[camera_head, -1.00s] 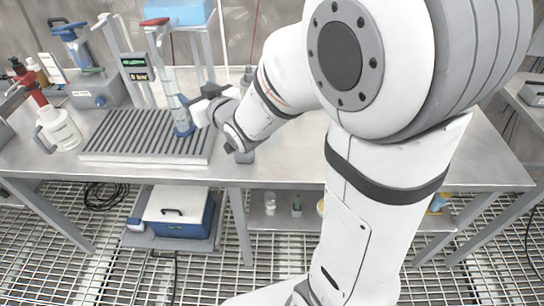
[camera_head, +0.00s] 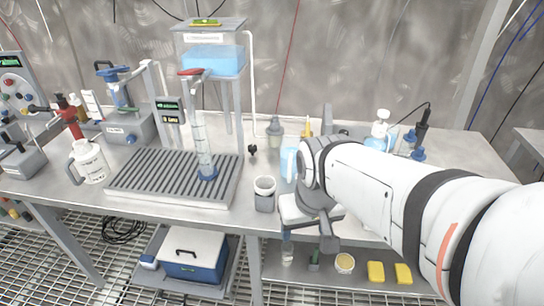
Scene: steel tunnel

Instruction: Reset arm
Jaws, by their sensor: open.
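My arm reaches in from the right of the head view, low over the front of the steel bench (camera_head: 130,200). My gripper (camera_head: 311,222) is at the bench's front edge, right of the drain grate (camera_head: 140,185), with its jaws open. I see nothing held between them. My wrist hides part of the bench top behind it.
A graduated cylinder (camera_head: 201,150) with a blue base stands on the grate. A grey cup (camera_head: 264,193) stands close left of my gripper. A white jug (camera_head: 89,162), a clear tank of blue liquid (camera_head: 212,60) and a wash bottle (camera_head: 379,132) stand around. A cooler (camera_head: 190,255) is below.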

